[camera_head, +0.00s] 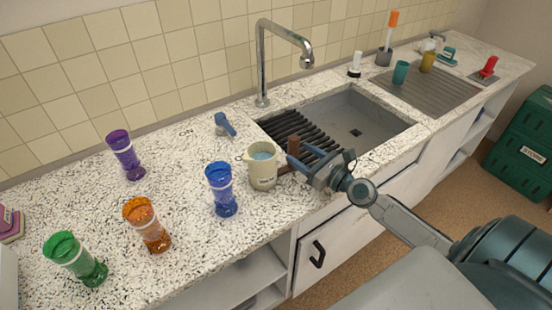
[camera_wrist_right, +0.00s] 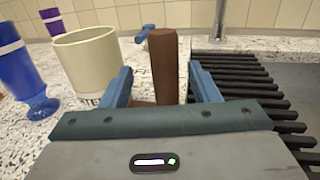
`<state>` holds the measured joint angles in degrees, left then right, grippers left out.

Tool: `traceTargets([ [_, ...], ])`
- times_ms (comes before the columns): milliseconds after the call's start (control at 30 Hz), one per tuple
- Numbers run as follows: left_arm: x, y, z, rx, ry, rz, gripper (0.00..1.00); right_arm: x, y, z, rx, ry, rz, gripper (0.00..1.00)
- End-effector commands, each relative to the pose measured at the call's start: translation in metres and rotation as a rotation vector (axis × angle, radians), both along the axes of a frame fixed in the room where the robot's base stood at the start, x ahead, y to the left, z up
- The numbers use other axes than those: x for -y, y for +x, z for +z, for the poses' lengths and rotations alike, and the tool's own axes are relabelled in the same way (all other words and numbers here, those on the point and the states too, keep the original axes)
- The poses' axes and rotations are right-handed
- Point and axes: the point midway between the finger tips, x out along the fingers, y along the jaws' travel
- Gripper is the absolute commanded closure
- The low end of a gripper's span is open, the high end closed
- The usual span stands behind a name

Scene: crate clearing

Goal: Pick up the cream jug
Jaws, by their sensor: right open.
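The cream jug (camera_head: 263,173) stands upright on the speckled counter, just left of the sink, with a label on its front. A brown upright handle (camera_head: 293,146) rises at its right side and appears joined to it low down. My right gripper (camera_head: 306,155) is open at the jug's right side. In the right wrist view the jug (camera_wrist_right: 90,65) stands left of the fingers, and the brown handle (camera_wrist_right: 162,65) is between the two blue fingers of the gripper (camera_wrist_right: 160,75), with gaps visible on both sides. My left gripper is out of view.
A blue glass (camera_head: 222,190) stands close left of the jug. Orange (camera_head: 147,224), green (camera_head: 75,258) and purple (camera_head: 125,155) glasses stand farther left. A black rack (camera_head: 300,133) spans part of the sink (camera_head: 375,122), behind the gripper. A tall faucet (camera_head: 262,65) rises behind.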

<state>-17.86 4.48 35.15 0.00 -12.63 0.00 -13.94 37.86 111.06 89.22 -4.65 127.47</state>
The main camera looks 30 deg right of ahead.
Motion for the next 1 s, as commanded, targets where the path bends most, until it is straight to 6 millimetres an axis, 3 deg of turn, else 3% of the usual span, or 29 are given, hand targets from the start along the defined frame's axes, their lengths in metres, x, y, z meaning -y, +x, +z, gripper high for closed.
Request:
traceTargets([
  [333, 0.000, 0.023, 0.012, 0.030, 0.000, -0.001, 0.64, -0.005, 0.025, 0.005, 0.001, 0.002, 0.000, 0.45],
  [600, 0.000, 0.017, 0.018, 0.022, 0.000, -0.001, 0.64, -0.011, 0.057, 0.006, 0.000, 0.002, 0.000, 0.45],
  [900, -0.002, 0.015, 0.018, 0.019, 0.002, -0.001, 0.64, -0.012, 0.061, 0.004, -0.002, -0.001, 0.001, 0.45],
  [1000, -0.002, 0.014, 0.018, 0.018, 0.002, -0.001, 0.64, -0.012, 0.060, 0.004, -0.001, 0.000, 0.001, 0.62],
])
